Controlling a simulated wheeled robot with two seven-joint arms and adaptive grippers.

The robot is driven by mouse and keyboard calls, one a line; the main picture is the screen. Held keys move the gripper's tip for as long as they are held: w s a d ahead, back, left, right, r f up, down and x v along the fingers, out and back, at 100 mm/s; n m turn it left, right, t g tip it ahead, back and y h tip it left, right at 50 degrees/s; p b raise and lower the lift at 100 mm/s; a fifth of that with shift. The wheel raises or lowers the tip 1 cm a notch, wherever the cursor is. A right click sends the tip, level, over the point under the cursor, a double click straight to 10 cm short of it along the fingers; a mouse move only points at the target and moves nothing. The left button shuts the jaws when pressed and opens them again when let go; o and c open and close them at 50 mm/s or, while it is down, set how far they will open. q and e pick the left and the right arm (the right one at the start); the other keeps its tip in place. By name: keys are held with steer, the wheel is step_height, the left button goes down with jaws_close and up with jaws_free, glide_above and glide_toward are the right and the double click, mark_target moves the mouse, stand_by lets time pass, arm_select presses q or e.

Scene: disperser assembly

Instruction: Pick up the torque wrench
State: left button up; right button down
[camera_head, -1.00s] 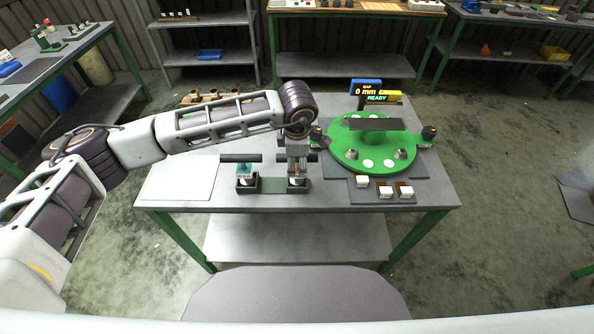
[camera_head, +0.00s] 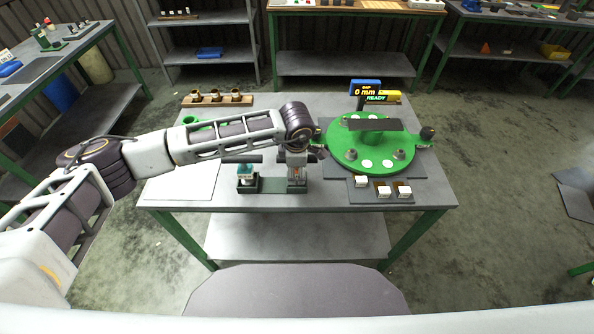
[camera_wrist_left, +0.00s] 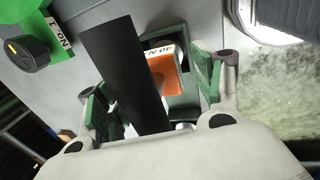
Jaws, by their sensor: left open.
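Two T-handled tools stand in a dark green holder (camera_head: 270,186) at the front of the table; they look like torque wrenches. The left one (camera_head: 246,173) has a teal body and a dark crossbar. The right one (camera_head: 297,184) is largely hidden under my left gripper (camera_head: 297,160). In the left wrist view, this tool has an orange body (camera_wrist_left: 168,82) with a white label and a long black crossbar (camera_wrist_left: 122,70). My left gripper's green fingers (camera_wrist_left: 152,98) are spread apart, one on each side of the tool. Contact cannot be made out. My right gripper is out of view.
A round green fixture (camera_head: 350,160) stands to the right, with a display reading READY (camera_head: 376,98) behind it. Several small white-topped blocks (camera_head: 384,191) lie in front of it. A wooden rack (camera_head: 217,101) with brass parts is at the back. The left tabletop (camera_head: 180,185) is mostly clear.

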arm_select(q)
steer(key=shift+c, duration=0.4)
steer(key=c, duration=1.2)
steer(key=shift+c, duration=0.8)
steer(key=shift+r, duration=0.1)
